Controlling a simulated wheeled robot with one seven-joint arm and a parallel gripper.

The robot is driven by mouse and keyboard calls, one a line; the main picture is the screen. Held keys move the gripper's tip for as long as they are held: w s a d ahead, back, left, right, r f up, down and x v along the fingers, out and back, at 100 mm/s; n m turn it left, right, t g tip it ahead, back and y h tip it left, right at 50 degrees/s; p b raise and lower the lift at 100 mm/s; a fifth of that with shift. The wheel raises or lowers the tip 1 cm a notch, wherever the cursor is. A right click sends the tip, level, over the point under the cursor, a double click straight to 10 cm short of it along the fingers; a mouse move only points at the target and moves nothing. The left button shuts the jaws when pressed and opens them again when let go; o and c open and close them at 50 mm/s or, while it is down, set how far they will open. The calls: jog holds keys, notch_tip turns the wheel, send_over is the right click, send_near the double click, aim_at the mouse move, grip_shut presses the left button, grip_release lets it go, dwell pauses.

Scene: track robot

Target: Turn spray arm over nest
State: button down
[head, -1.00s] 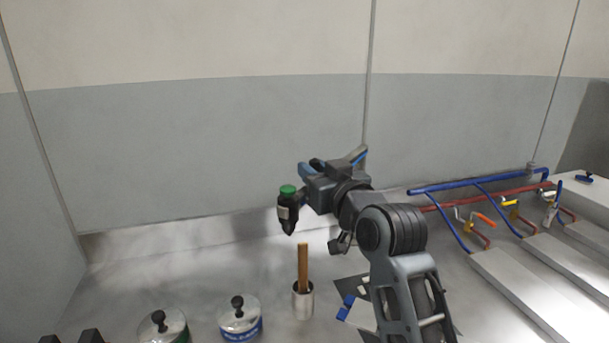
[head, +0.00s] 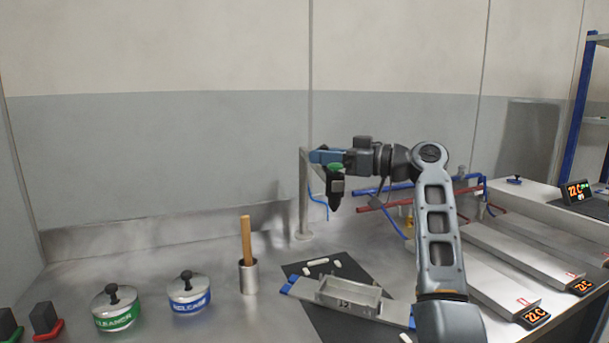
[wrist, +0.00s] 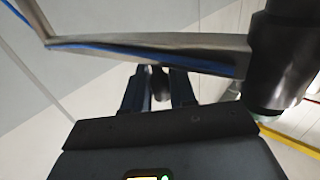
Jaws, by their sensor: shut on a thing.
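The spray arm stands on a thin grey post (head: 303,205). Its black nozzle (head: 336,196) with a green cap hangs to the right of the post. In the wrist view the spray arm's metal bar (wrist: 150,44) crosses the top, with the black nozzle (wrist: 283,60) at the right end. My gripper (wrist: 159,82) is shut on a small dark part at the bar, mostly hidden by it. The likely nest, a grey metal tray with blue ends (head: 348,292), lies on a dark mat. The nozzle appears above and behind it; I cannot tell whether it is directly over.
A metal cup with a wooden handle (head: 247,272) stands left of the mat. Green-labelled (head: 117,318) and blue-labelled (head: 189,300) lidded pots stand further left. Blue and red pipes (head: 375,203) run behind my arm. Sloped white panels (head: 500,275) with displays are at right.

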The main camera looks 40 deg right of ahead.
jog(key=shift+s+d+n+g+y+b, duration=0.2)
jog(key=shift+d+n+y+b, duration=0.1)
jog(key=shift+d, duration=0.2)
jog(key=shift+s+d+n+g+y+b, duration=0.2)
jog(key=shift+d+y, duration=0.1)
jog(key=shift+d, duration=0.25)
jog(key=shift+s+d+n+g+y+b, duration=0.1)
jog(key=shift+d+n+g+y+b, duration=0.15)
jog(key=shift+d, duration=0.25)
jog(key=shift+r, duration=0.1)
jog(key=c, duration=1.1)
grip_release()
jog(key=shift+o, duration=0.2)
jog(key=b+v, duration=0.1)
jog(key=v, duration=0.6)
jog(key=shift+s+d, duration=0.25)
